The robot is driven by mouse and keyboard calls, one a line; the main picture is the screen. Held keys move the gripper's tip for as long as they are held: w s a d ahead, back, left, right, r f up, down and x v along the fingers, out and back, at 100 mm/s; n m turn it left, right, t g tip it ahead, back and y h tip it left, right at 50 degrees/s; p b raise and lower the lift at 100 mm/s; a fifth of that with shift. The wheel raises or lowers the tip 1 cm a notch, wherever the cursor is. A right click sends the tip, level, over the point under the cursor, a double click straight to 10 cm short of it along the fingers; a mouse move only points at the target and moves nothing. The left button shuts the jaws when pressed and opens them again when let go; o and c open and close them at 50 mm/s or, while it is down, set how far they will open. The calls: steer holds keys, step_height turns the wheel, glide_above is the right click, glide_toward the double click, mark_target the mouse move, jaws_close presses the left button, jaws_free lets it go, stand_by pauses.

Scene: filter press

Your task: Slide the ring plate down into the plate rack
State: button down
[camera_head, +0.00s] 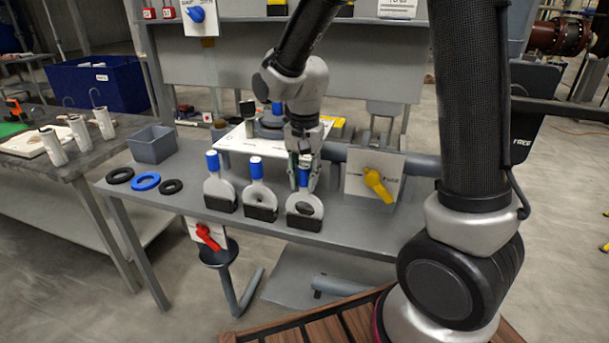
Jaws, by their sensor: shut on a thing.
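The ring plate (316,207) is a grey disc with a dark hole and a blue-topped handle. It is the rightmost of three similar plates on the grey bench. My gripper (304,176) points down from above and is shut on its handle. The plate is upright, and its lower edge is at a black slotted block (303,223), which looks like part of the plate rack. I cannot tell how deep the plate sits in it. My fingers partly hide the handle.
Two other blue-topped plates, a left one (219,188) and a middle one (258,194), stand in black blocks. Several rings, one blue (145,181), and a grey bin (152,144) lie left. A yellow valve handle (378,185) on a panel is close right.

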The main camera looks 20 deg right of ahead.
steer(key=c, duration=1.1)
jaws_free()
steer(key=shift+o, duration=0.2)
step_height(320, 180, up, 12)
steer(key=shift+r, duration=0.1)
